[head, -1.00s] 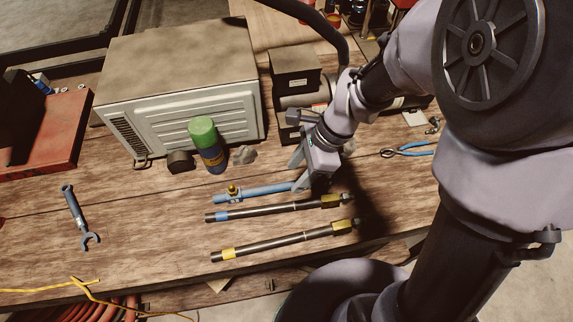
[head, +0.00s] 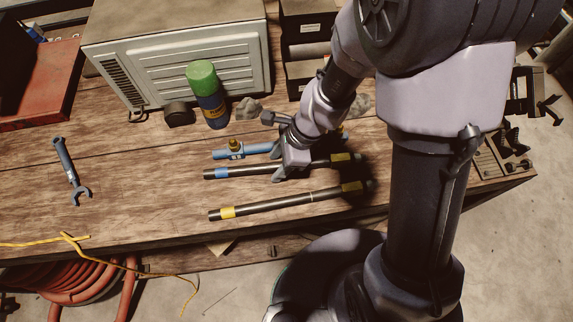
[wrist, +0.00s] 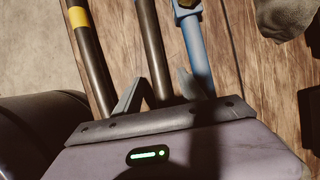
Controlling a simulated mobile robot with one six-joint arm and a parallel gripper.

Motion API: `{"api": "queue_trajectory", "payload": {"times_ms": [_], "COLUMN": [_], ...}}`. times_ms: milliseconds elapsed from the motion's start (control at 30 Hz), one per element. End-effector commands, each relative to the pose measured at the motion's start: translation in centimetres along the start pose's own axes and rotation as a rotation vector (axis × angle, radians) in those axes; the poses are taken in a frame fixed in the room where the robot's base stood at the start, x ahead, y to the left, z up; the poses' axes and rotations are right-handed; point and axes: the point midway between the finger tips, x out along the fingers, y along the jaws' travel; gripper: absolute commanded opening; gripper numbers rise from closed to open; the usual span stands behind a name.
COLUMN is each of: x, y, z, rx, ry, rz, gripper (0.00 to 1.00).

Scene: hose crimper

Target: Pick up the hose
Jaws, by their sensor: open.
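Two dark hoses lie side by side on the wooden bench. The nearer hose (head: 285,204) has yellow bands, and its yellow band shows at the left of the wrist view (wrist: 79,17). The farther hose (head: 250,171) has a blue band at its left end and yellow near its right end. My gripper (head: 284,173) is over the middle of this farther hose. In the wrist view the open fingers (wrist: 158,92) stand on either side of the dark middle hose (wrist: 151,40). Whether they touch it cannot be told.
A blue tool (head: 245,151) with a brass fitting lies just behind the farther hose, close to one finger in the wrist view (wrist: 195,50). A green-capped can (head: 208,95) and a grey metal box (head: 190,65) stand behind. A wrench (head: 70,170) lies left on clear bench.

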Motion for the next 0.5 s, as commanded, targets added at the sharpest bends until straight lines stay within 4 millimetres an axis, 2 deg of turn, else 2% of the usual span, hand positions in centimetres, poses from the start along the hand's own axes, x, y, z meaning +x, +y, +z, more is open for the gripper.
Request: {"api": "queue_trajectory", "payload": {"times_ms": [33,200,267,500], "x": [-0.04,-0.05,-0.05,-0.07], "y": [0.00,0.00,0.00,-0.02], "z": [0.01,0.01,0.00,0.01], "rx": [0.000,0.000,0.000,0.000], "ry": [0.000,0.000,0.000,0.000], "rz": [0.000,0.000,0.000,0.000], "gripper": [0.42,0.09,0.00,0.00]}}
